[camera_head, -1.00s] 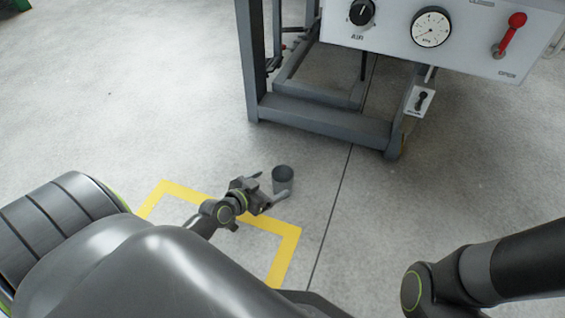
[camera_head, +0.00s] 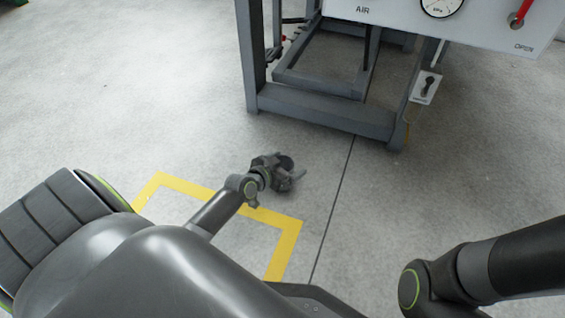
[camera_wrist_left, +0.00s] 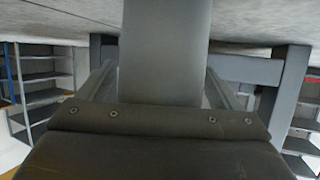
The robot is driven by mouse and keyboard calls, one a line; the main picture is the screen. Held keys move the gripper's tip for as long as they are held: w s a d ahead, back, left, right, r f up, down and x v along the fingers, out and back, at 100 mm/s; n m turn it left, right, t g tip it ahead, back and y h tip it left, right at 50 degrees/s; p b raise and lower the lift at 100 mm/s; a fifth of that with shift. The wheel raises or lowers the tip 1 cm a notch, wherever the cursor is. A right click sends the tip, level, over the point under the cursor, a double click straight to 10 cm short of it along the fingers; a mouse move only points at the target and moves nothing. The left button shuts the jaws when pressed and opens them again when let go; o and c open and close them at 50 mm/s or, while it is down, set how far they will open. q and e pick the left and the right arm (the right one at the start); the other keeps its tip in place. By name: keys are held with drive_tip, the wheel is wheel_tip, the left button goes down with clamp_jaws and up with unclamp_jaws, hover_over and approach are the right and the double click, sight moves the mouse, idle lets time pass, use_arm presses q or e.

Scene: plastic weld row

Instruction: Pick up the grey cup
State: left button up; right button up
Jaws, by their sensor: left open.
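The grey cup (camera_head: 287,161) stands on the concrete floor, just past the corner of the yellow floor marking. My left gripper (camera_head: 286,171) is low at the cup and partly hides it in the head view. In the left wrist view, the cup (camera_wrist_left: 165,50) fills the space between the two fingers of my left gripper (camera_wrist_left: 163,82), one finger on each side. The gripper is open around the cup; I cannot tell whether a finger touches it. My right gripper is not in view; only part of my right arm shows.
A grey steel frame (camera_head: 325,112) carrying a panel with a gauge (camera_head: 440,3) and a red lever (camera_head: 521,14) stands beyond the cup. A yellow marking (camera_head: 285,250) is on the floor. The left floor is clear. Shelves (camera_wrist_left: 40,85) show in the wrist view.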

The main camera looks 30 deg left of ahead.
use_arm(q)
drive_tip(key=shift+c, duration=0.5)
drive_tip(key=c, duration=1)
